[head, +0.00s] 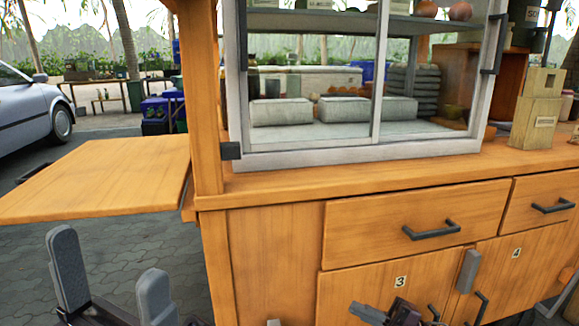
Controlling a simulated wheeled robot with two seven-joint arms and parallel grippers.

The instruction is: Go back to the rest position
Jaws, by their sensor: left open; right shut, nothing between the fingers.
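My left gripper (112,284) is at the lower left. Its two grey fingers stand upright and well apart, with nothing between them. It is over the paved ground, below the wooden side shelf and left of the cart's front. My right gripper (371,313) is at the bottom edge, right of centre, in front of the lower cabinet door marked 3. Its grey fingers are together and hold nothing; most of it is cut off by the frame.
The wooden cart (265,265) has drawers and doors with dark handles. A side shelf (105,175) juts out left, bare. A glass display case (360,150) stands on the counter, with a wooden box (537,115) at right. A car (30,112) is parked behind.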

